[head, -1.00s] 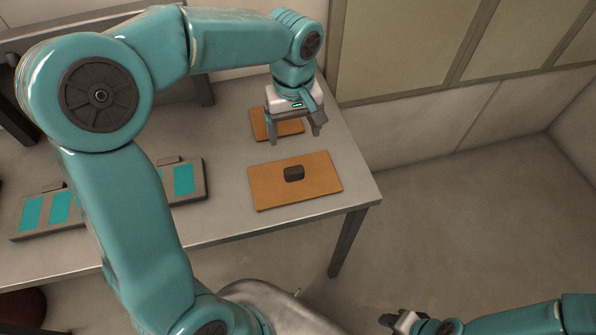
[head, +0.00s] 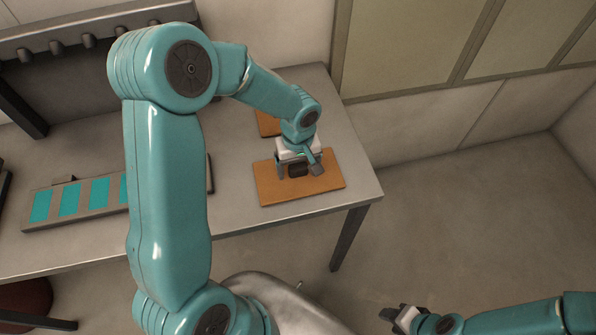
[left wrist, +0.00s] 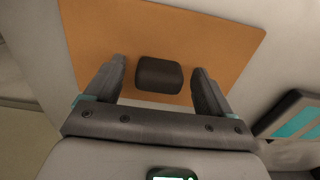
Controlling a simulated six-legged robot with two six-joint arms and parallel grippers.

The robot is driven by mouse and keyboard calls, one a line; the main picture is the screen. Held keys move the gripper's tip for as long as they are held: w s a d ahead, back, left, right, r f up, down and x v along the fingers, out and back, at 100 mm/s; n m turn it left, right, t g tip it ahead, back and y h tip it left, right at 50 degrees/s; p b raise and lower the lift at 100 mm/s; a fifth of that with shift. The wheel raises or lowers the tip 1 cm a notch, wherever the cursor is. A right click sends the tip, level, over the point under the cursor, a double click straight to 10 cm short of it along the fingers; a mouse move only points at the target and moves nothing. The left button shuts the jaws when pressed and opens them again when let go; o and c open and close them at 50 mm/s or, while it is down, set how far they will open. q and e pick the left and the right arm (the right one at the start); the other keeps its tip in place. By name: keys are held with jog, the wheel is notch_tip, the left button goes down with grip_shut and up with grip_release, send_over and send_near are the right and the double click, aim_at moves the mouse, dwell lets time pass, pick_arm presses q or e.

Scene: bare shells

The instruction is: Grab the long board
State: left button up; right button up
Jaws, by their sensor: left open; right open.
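An orange-brown rectangular board (head: 328,184) with a dark block-shaped knob (head: 297,170) lies flat near the table's right end. The board (left wrist: 190,28) and knob (left wrist: 159,75) also show in the left wrist view. My left gripper (head: 299,172) is open over the board. In the left wrist view its two fingers (left wrist: 160,70) stand on either side of the knob, with a gap on each side. A second orange board (head: 267,123) lies behind, partly hidden by my left arm. My right gripper (head: 388,316) is open and empty at the bottom, away from the table.
The grey table (head: 240,217) ends just right of the board. A grey panel with teal rectangles (head: 97,195) lies on the table at left, partly behind my left arm. A dark rack (head: 85,45) stands at the back left. A wall borders the table's far side.

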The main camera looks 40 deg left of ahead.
pick_arm(q)
jog(key=shift+c, duration=0.3)
jog(key=shift+w, duration=0.1)
jog(key=c, duration=1)
jog(key=shift+c, duration=0.2)
jog(key=shift+r, duration=0.1)
